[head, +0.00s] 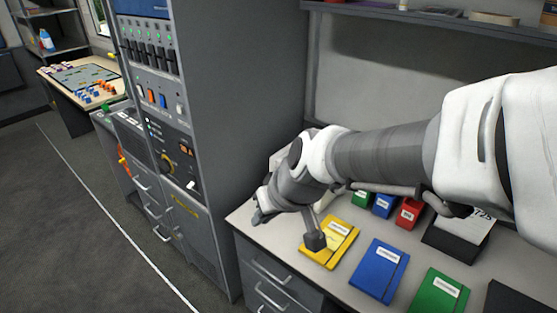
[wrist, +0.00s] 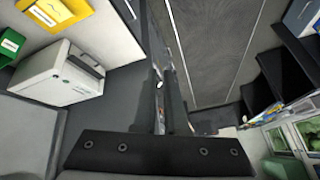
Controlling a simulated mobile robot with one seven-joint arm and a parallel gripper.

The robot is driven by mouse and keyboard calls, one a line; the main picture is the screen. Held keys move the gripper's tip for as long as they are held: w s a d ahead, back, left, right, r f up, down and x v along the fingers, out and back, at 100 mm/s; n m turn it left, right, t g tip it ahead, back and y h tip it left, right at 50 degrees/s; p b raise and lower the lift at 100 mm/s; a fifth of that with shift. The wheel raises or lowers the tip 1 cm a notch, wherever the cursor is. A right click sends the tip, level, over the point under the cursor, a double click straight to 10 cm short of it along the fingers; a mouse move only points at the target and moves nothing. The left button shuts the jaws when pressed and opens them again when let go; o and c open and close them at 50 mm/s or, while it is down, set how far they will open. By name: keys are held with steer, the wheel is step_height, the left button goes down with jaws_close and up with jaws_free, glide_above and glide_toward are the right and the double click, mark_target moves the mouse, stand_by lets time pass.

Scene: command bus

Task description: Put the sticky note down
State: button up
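My gripper (head: 260,212) hangs over the left end of the desk, pointing down and left, to the left of the yellow notebook (head: 345,252). In the wrist view my gripper's two dark fingers (wrist: 166,95) lie close together, with only a narrow strip between them. I cannot tell whether a thin sheet is held there. I cannot clearly make out a sticky note in either view. The yellow notebook carries a white label and is partly covered by a dark part of my arm; it also shows in the wrist view (wrist: 75,8).
On the desk (head: 258,228) a blue notebook (head: 372,280) and a green notebook (head: 428,300) lie to the right. Small green, blue and red boxes (head: 408,213) stand behind. A tall grey equipment rack (head: 230,90) rises left of the desk. The floor at left is clear.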

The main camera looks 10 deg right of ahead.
steer(key=s+d+r+m+h, duration=0.2)
steer(key=s+d+r, duration=0.4)
steer(key=s, duration=0.4)
steer(key=shift+s+d+r+h, duration=0.35)
steer(key=shift+d+h, duration=0.15)
steer(key=shift+d, duration=0.15)
